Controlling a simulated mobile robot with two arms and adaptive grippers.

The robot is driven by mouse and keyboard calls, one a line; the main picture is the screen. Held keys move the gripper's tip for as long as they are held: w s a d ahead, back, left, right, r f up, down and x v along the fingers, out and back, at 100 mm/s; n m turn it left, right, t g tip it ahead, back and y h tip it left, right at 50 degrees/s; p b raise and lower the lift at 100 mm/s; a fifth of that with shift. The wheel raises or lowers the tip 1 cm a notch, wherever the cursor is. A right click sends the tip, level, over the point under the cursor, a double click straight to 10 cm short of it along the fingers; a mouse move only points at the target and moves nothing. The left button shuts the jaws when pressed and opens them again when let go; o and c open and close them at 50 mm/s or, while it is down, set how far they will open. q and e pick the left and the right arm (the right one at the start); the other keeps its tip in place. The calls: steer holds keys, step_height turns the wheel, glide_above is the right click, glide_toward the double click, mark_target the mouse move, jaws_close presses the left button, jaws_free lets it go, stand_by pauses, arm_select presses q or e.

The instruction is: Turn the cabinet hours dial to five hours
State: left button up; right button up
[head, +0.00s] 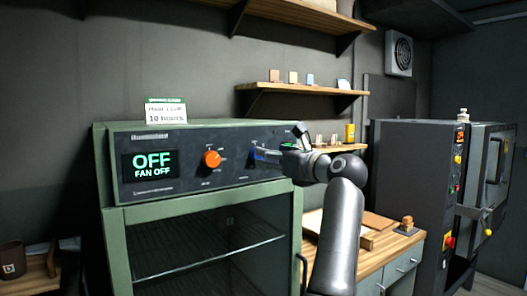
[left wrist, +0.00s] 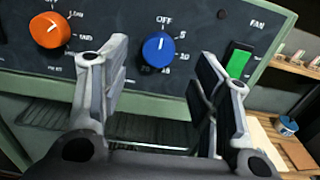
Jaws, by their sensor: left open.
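The hours dial is the blue knob (left wrist: 159,50) on the dark panel, with OFF above it and 5 and 10 on its right. Its pale mark points up, roughly at OFF. In the head view the blue dial (head: 258,154) is partly covered by my left gripper (head: 272,154). In the left wrist view my left gripper (left wrist: 160,85) is open and empty, its fingers spread below and to either side of the dial, apparently not touching it. The green cabinet (head: 118,205) has a display (head: 150,164) reading OFF, FAN OFF. My right gripper is not in view.
An orange dial (left wrist: 50,31) sits left of the blue one, and a lit green fan switch (left wrist: 238,62) sits right of it. A card (head: 166,112) on the cabinet reads 10 hours. A wooden bench (head: 400,245) and a dark machine (head: 405,170) stand to the right.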

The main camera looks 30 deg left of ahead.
arm_select(q)
steer(key=p+x, duration=0.1)
steer(key=x, duration=0.4)
steer(key=shift+a, duration=0.2)
steer(key=c, duration=1)
